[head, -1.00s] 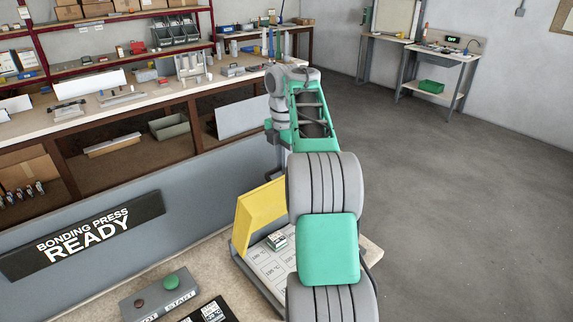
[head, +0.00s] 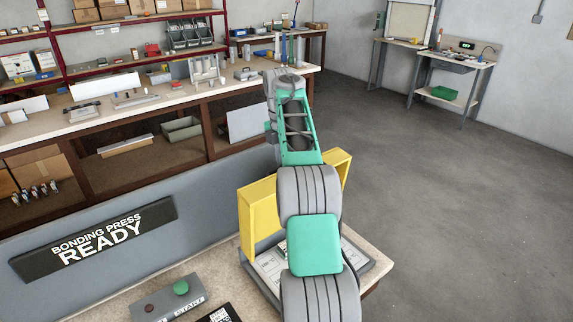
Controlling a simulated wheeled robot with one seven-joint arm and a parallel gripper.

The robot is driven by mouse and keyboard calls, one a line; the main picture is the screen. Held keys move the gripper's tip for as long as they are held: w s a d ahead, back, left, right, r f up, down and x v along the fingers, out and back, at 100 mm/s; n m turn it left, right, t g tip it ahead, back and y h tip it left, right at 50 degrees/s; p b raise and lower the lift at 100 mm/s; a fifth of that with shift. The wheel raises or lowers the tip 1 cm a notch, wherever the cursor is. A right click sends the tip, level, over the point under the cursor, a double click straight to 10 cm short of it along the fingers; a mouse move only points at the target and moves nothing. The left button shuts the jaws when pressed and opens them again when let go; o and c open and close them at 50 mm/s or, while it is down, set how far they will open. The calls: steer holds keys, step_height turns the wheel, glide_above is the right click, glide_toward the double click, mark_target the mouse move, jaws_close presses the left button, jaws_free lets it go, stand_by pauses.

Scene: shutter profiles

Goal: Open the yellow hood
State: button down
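The yellow hood (head: 258,214) stands raised at the back of the bonding press base (head: 372,268), roughly upright, with its hollow inner side partly showing. My grey and green arm crosses in front of it and hides its middle. The hood's right upper corner shows just right of the arm. The base under it is uncovered at both sides of my arm, with a pale labelled surface. My gripper is hidden behind my own arm, so I cannot see its fingers or whether it touches the hood.
A control box (head: 168,302) with a green and a dark red button sits on the bench at front left. A dark sign (head: 95,238) reads "BONDING PRESS READY" on the grey panel. A long workbench (head: 140,108) stands behind. Open floor (head: 450,200) lies to the right.

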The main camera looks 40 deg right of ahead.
steer(key=shift+a+f, duration=0.1)
steer(key=c, duration=1.6)
jaws_free()
steer(key=shift+w+a, duration=0.1)
steer(key=shift+a, duration=0.1)
steer(key=shift+o, duration=0.6)
steer(key=shift+d, duration=0.2)
steer(key=shift+r, duration=0.25)
